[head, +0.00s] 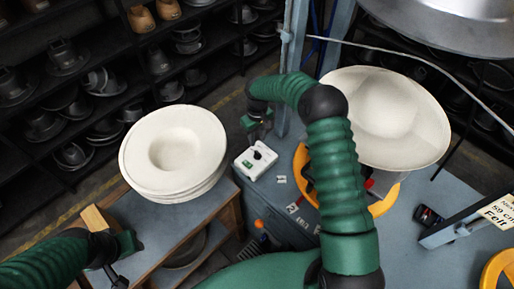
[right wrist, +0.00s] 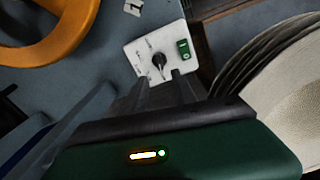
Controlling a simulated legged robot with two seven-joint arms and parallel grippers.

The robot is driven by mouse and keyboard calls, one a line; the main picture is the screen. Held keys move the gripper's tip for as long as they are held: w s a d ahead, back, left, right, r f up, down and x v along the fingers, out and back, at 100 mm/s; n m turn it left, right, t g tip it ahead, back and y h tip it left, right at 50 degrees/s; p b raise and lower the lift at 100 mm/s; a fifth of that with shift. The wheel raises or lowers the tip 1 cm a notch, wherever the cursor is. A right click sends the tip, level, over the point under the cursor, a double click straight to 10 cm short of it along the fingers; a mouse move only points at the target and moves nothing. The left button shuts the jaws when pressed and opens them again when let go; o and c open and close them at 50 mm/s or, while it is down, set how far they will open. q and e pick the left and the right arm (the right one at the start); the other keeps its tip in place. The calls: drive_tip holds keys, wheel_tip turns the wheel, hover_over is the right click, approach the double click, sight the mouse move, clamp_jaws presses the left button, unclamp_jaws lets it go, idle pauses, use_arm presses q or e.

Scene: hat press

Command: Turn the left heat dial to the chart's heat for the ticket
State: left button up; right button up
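The heat dial is a black knob on a white box (head: 247,168) on the blue-grey table, beside a green switch. In the right wrist view the knob (right wrist: 159,60) stands upright on the box, with small marks around it too blurred to read. My right gripper (head: 262,133) hangs just behind the box in the head view. In the right wrist view its two dark fingers (right wrist: 163,86) are apart and empty, pointing at the dial. A card reading "50 cm Felt" (head: 498,211) is at the right edge. My left gripper (head: 122,262) is at lower left; its fingers are unclear. I cannot make out a chart.
A stack of cream hat bodies (head: 172,150) stands left of the dial. A yellow ring (head: 386,204) and a large cream hat form (head: 388,115) are on the right. Small number labels (head: 281,179) lie near the box. Shelves of dark moulds fill the back.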

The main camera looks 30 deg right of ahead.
sight(258, 153)
drive_tip(key=f, duration=0.3)
drive_tip(key=f+p, duration=0.1)
drive_tip(key=f, duration=0.4)
drive_tip(key=shift+s+d+f+p, duration=0.2)
drive_tip(key=shift+s+f+p, duration=0.05)
drive_tip(key=shift+f+p, duration=0.15)
drive_tip(key=shift+w, duration=0.1)
drive_tip(key=shift+a, duration=0.1)
drive_tip(key=shift+c, duration=0.4)
clamp_jaws()
